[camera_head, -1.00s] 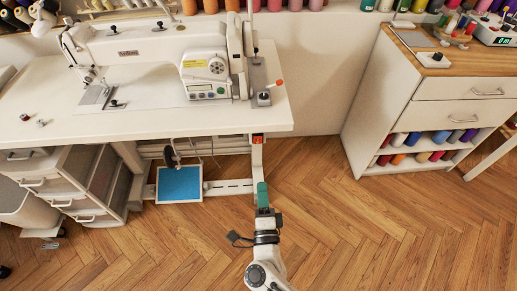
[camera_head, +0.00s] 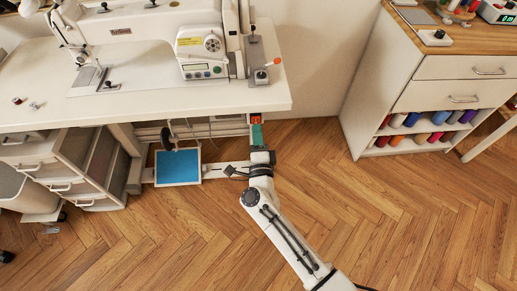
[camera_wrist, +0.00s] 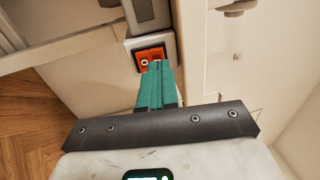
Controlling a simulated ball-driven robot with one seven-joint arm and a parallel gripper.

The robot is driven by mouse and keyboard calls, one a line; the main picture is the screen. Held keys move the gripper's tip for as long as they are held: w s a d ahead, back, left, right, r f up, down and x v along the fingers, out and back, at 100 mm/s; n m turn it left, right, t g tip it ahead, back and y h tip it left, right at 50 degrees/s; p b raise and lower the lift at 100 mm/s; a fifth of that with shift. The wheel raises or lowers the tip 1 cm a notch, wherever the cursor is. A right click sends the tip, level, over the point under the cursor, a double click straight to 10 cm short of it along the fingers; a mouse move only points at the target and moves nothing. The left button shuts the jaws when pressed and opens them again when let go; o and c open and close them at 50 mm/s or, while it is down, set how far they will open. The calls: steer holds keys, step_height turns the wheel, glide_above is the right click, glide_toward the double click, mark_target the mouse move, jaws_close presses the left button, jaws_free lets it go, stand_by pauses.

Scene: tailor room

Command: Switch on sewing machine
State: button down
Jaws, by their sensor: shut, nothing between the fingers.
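The white sewing machine (camera_head: 150,45) stands on a white table (camera_head: 150,107). Its orange-red switch (camera_head: 256,119) sits under the table's right front edge. In the wrist view the switch (camera_wrist: 149,60) is an orange block in a white housing, with a round pale mark on its left part. My gripper (camera_head: 257,127) is shut and empty, with green fingers. In the wrist view its fingertips (camera_wrist: 157,64) overlap the lower right part of the switch. I cannot tell whether they touch it.
A blue pedal (camera_head: 178,166) with a white border is below the table, left of my arm. A white drawer unit (camera_head: 65,165) stands at the left. A cabinet (camera_head: 425,95) with thread spools stands at the right. Wooden floor lies open in front.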

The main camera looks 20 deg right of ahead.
mark_target(256, 120)
steer(key=shift+x, duration=1)
steer(key=shift+r, duration=0.1)
